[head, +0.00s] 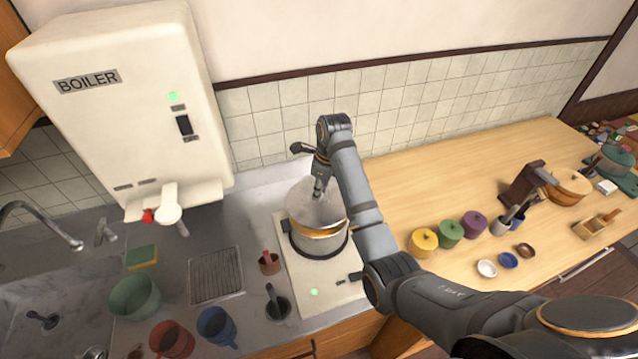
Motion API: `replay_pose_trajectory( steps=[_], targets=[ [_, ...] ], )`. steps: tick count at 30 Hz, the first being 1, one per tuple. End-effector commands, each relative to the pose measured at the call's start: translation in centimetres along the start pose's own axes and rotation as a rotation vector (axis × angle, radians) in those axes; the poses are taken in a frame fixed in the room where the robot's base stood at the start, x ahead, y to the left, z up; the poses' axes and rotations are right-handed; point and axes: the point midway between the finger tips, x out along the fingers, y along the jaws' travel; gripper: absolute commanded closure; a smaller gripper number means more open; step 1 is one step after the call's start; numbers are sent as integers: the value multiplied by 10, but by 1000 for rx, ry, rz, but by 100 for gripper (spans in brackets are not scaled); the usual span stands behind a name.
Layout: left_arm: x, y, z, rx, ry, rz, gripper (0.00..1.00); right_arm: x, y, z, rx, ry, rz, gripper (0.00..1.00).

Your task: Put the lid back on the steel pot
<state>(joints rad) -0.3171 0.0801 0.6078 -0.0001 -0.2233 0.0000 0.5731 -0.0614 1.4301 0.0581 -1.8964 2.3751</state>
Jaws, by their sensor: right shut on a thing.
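The steel pot (318,245) stands upright on a pale hob plate (292,262) on the counter, with dark side handles. My right gripper (319,188) comes down from above and is shut on the knob of the steel lid (303,200). The lid is over the pot and looks tilted. A gold-coloured edge shows between the lid and the pot's wall on the right. I cannot tell whether the lid touches the rim. The lid hides the pot's inside, and my right arm covers part of its right side. My left gripper is not in view.
A white boiler (130,100) hangs at the left. Several cups, a green bowl (136,297) and a drain rack (215,275) stand left of the hob. Coloured lidded jars (424,241) and small bowls (487,268) stand on the wooden counter right. Free wood lies behind the jars.

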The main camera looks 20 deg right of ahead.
Motion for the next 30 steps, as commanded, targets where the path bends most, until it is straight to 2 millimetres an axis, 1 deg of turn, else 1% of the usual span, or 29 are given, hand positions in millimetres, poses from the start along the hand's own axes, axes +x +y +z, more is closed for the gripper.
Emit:
replay_pose_trajectory(
  steps=[2, 5, 10, 12, 13, 16, 21, 23, 26, 30],
  targets=[
    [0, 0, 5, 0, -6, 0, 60, 9, 0, -2, 0, 2, 1, 100],
    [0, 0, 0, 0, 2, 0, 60, 21, 0, -4, 0, 2, 1, 100],
    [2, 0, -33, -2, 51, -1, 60, 39, 0, -6, 0, 1, 0, 100],
    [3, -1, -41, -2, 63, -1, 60, 44, 0, -7, 0, 1, 1, 100],
    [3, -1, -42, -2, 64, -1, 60, 46, 0, -7, 0, 1, 1, 100],
    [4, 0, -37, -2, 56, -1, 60, 50, 0, -8, 0, 1, 0, 100],
    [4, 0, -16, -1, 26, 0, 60, 52, 0, -8, 0, 1, 0, 100],
    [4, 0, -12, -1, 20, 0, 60, 52, 0, -8, 0, 0, 0, 100],
    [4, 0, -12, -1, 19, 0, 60, 52, 0, -8, 0, 0, 0, 100],
    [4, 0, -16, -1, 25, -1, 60, 52, 0, -8, 0, 0, 0, 100]
  ],
)
